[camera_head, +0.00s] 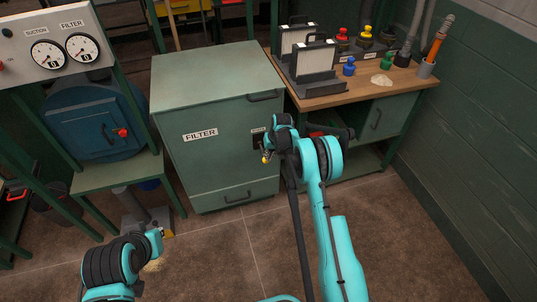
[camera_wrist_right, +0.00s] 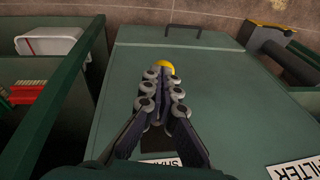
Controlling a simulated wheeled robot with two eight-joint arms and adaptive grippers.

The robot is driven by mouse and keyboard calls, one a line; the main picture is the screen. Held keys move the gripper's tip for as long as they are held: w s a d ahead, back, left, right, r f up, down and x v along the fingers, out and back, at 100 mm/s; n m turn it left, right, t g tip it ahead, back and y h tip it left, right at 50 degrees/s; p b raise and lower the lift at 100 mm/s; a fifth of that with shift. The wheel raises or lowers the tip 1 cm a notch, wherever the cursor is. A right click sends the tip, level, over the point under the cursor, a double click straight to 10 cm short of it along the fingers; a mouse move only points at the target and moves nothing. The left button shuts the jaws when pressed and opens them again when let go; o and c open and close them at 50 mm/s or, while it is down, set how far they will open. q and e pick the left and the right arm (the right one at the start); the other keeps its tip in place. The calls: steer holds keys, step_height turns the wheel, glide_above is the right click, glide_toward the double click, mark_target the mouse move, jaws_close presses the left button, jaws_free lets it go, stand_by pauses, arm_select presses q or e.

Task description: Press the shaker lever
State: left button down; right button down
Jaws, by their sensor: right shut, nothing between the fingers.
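In the right wrist view the yellow knob (camera_wrist_right: 165,66) peeks out just beyond my fingertips; the rest of the lever is hidden behind the fingers. My right gripper (camera_head: 268,150) is shut and empty, close to the knob; I cannot tell if it touches. Its closed fingers (camera_wrist_right: 161,90) fill the middle of the wrist view. A partly hidden label (camera_wrist_right: 165,160) sits below them. My left arm shows at lower left, but its fingers do not.
A workbench (camera_head: 345,92) with cases and coloured bottles stands right of the cabinet. A gauge panel (camera_head: 62,45) and a blue round vessel (camera_head: 98,128) are on the left. The cabinet has a drawer handle (camera_head: 236,197) below. The floor in front is mostly clear.

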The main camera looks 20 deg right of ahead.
arm_select(q)
steer(key=shift+f+b, duration=0.4)
steer(key=shift+f, duration=0.1)
arm_select(e)
steer(key=shift+s+f+t, duration=0.15)
steer(key=shift+f+t, duration=0.7)
steer(key=shift+s+f+t, duration=0.15)
steer(key=shift+f+t, duration=0.7)
steer(key=shift+f, duration=0.1)
